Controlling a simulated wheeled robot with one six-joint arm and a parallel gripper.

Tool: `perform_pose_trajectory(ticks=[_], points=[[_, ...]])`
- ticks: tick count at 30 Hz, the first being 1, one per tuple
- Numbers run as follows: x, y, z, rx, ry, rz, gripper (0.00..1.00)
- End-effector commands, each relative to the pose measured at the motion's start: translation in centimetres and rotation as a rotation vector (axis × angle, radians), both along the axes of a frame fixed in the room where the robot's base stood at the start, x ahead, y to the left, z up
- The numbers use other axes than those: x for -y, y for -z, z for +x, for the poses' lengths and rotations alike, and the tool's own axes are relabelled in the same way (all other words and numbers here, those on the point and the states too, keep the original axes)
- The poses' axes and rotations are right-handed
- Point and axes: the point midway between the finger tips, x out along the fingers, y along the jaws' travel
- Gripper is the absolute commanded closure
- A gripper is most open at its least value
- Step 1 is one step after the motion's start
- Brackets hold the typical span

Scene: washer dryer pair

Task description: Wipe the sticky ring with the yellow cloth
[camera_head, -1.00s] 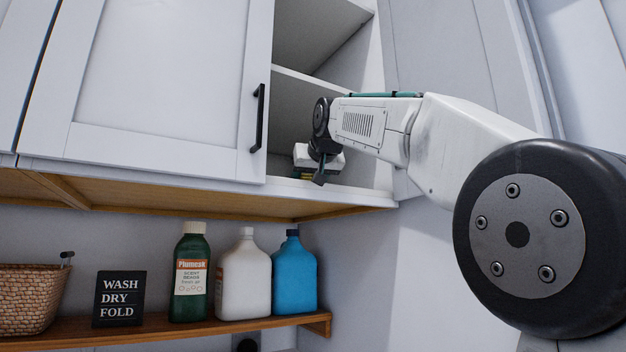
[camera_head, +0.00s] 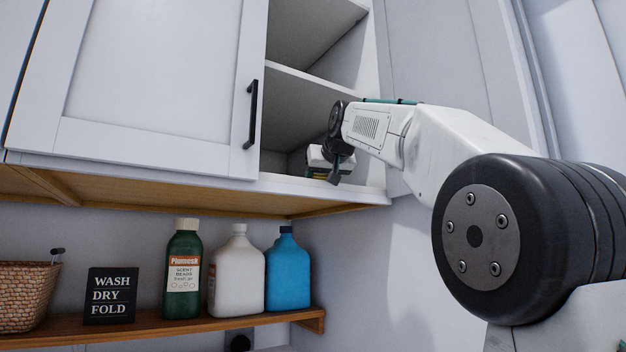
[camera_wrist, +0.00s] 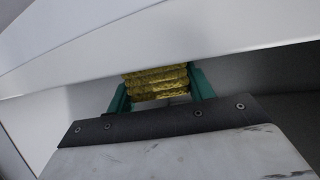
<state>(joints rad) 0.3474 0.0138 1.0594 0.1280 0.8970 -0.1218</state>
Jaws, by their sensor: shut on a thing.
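My gripper (camera_head: 322,174) reaches into the lower compartment of the open wall cabinet (camera_head: 310,90), close above its floor. In the wrist view the two green fingers of my gripper (camera_wrist: 158,92) are shut on the folded yellow cloth (camera_wrist: 157,82). The cloth looks thick and layered. In the head view only a thin strip of the cloth (camera_head: 318,173) shows under my gripper. I cannot tell whether the cloth touches the cabinet floor. The sticky ring is not visible in either view.
A white cabinet door (camera_head: 150,85) with a black handle (camera_head: 251,115) stands left of the opening. Below, a wooden shelf (camera_head: 190,328) holds a wicker basket (camera_head: 27,300), a black sign (camera_head: 111,296), a green bottle (camera_head: 183,270), a white jug (camera_head: 238,275) and a blue jug (camera_head: 288,275).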

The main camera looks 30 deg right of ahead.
Motion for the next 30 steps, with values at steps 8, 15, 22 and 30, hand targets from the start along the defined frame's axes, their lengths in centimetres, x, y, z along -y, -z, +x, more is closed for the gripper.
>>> perform_pose_trajectory(ticks=[8, 15, 22, 30], points=[[1.2, 0.0, 0.0, 0.001, 0.001, -0.001, 0.74], [3.1, 0.2, 0.0, 0.001, 0.002, 0.0, 0.74], [4.2, 0.2, 0.0, 0.0, 0.0, 0.0, 0.74], [3.0, 0.1, 0.0, -0.001, -0.003, -0.001, 0.74]])
